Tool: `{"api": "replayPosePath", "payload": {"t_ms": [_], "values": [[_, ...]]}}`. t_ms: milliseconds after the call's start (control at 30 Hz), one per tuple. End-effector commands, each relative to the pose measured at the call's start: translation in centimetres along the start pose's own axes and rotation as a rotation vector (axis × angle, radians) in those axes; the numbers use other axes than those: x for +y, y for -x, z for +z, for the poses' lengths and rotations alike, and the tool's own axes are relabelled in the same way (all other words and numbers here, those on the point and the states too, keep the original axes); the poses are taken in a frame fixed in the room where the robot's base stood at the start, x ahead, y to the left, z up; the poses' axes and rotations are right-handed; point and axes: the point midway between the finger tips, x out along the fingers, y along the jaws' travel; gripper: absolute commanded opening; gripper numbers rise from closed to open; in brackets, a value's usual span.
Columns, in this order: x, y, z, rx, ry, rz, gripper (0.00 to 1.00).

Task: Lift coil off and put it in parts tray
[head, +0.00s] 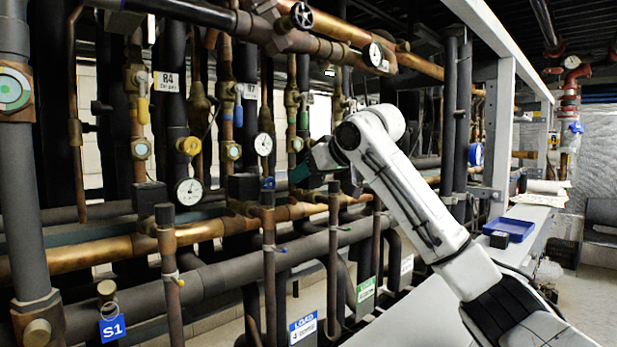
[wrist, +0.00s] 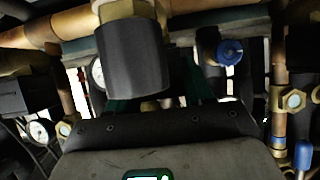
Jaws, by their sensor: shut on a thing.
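My gripper (head: 306,170) reaches in among the pipes from the right in the head view. In the wrist view its dark body fills the bottom, and its green fingers (wrist: 160,104) show only in part. The fingers are shut on the coil (wrist: 132,60), a black rounded block directly ahead, with a brass fitting (wrist: 120,10) just beyond it. The contact is partly hidden, and I cannot tell whether the coil is still seated. The blue parts tray (head: 510,229) lies on the pale ledge at right in the head view, well away from my gripper.
Other black blocks sit on the pipework left of my gripper (head: 243,187) (head: 150,196). A small black block (head: 499,240) is by the tray's front edge. A blue cap (wrist: 229,51) and a gauge (wrist: 39,131) are near. Capped stubs (head: 333,188) stand in front.

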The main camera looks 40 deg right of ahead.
Motion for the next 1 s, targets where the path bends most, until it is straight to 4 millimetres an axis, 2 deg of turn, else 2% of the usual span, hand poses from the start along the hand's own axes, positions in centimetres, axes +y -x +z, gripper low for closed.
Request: {"api": "replayPosePath", "payload": {"t_ms": [167,367,700,800,1000], "values": [[0.0,0.4,-0.8,0.002,0.001,0.000,0.10],[-0.1,1.6,-3.0,0.004,0.001,-0.001,0.10],[4.0,7.9,-6.6,0.004,-0.001,0.002,0.10],[5.9,9.8,-6.4,0.003,-0.004,0.002,0.10],[8.6,12.9,-6.7,0.001,-0.002,0.002,0.10]]}}
